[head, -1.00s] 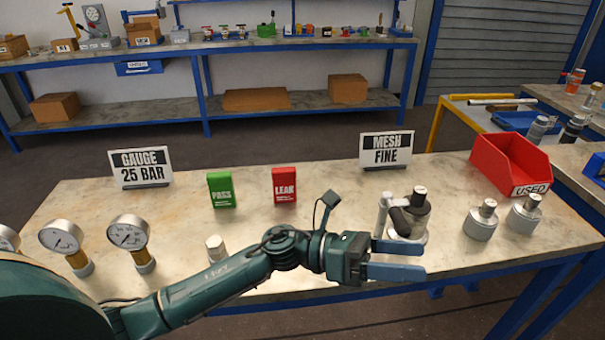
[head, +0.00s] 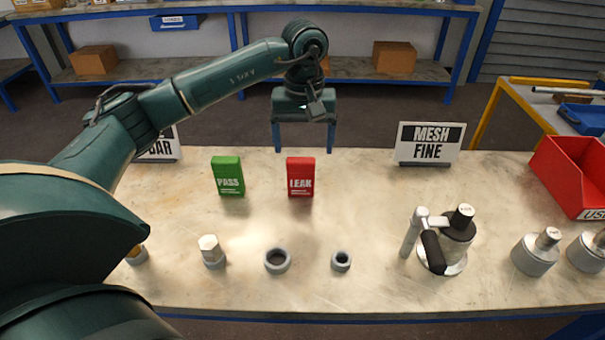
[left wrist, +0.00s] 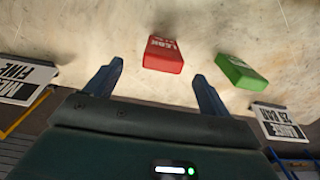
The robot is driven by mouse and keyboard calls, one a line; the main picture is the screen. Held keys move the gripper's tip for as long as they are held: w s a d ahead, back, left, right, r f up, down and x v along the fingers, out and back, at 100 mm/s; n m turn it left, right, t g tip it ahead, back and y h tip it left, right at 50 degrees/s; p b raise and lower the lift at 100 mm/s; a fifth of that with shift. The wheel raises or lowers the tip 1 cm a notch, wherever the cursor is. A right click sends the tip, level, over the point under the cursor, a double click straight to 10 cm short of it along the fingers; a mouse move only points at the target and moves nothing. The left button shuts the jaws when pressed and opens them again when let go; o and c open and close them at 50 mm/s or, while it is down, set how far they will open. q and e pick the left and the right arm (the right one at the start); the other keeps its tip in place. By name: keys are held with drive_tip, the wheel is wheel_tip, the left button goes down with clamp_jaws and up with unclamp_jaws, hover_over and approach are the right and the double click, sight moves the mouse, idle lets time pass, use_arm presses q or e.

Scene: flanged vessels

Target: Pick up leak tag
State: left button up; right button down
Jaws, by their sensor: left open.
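The red leak tag (head: 300,178) stands upright on the bench in the head view, right of the green pass tag (head: 228,176). My left gripper (head: 304,150) is open, with its two blue fingers pointing down, above and behind the leak tag. In the left wrist view the leak tag (left wrist: 163,55) shows just beyond and between the spread fingertips (left wrist: 158,72). The fingers look apart from it, with nothing between them. The green tag (left wrist: 241,71) lies to its right there. My right gripper is not in view.
A MESH FINE sign (head: 430,144) stands to the right. Along the front of the bench (head: 370,200) are a small fitting (head: 211,252), two grey rings (head: 278,260), a vessel with a black handle (head: 455,242) and two grey vessels. A red bin (head: 575,178) is at far right.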

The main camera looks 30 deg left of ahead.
sight(301, 171)
use_arm(q)
wheel_tip(301, 171, down, 3)
drive_tip(key=shift+f, duration=0.1)
drive_tip(key=f, duration=0.1)
drive_tip(key=f+p, duration=0.1)
drive_tip(key=f, duration=0.2)
drive_tip(key=shift+a, duration=0.35)
drive_tip(key=shift+f, duration=0.65)
drive_tip(key=shift+c, duration=0.4)
drive_tip(key=c, duration=1)
